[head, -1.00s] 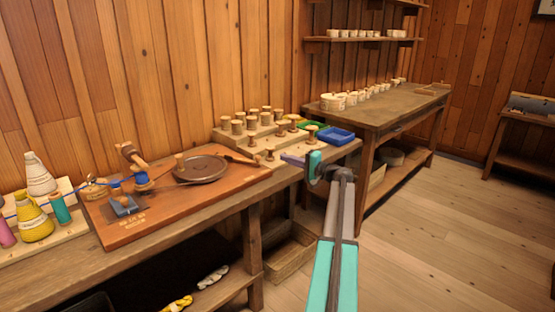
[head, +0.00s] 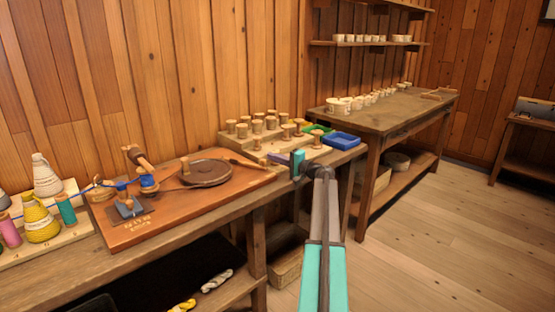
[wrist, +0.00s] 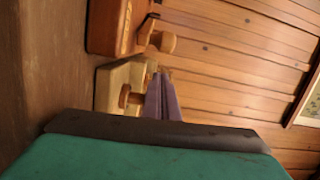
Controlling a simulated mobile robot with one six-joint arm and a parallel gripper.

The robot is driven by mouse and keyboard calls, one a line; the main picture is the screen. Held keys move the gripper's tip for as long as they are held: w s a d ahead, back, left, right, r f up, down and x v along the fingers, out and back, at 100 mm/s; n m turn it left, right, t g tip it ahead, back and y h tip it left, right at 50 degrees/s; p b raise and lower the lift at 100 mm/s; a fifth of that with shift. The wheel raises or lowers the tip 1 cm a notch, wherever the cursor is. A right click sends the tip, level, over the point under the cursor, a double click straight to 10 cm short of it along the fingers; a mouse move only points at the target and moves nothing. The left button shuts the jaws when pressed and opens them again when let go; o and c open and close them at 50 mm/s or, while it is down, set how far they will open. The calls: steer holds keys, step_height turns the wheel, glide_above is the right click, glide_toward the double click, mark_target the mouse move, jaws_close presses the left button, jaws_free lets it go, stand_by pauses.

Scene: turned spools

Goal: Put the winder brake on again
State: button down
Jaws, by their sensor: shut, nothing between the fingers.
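The winder stands on a red-brown board (head: 150,226) on the near bench. It has a dark round disc (head: 207,172), a wooden crank-like piece (head: 139,157) and a blue-wound part (head: 148,183). A lever with a wooden handle (head: 246,163) lies right of the disc; I cannot tell whether this is the brake. My gripper (head: 275,157) is shut and empty at the board's right end, before the spool rack. In the wrist view its purple fingers (wrist: 160,98) are together, beside a wooden spool (wrist: 131,97) and below a wooden knob (wrist: 160,42) at the board's edge (wrist: 108,28).
A stepped rack (head: 268,146) of several wooden spools stands behind my gripper. A blue tray (head: 341,139) and a green tray (head: 318,129) lie to its right. Yarn cones (head: 42,225) stand at the far left. A second bench (head: 390,112) holds several cups. The floor at right is clear.

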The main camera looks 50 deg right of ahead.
steer(key=shift+s+a+f, duration=0.1)
steer(key=shift+s+a, duration=0.3)
steer(key=shift+a, duration=0.4)
steer(key=shift+s+a, duration=0.35)
steer(key=shift+a, duration=0.4)
steer(key=shift+s, duration=0.1)
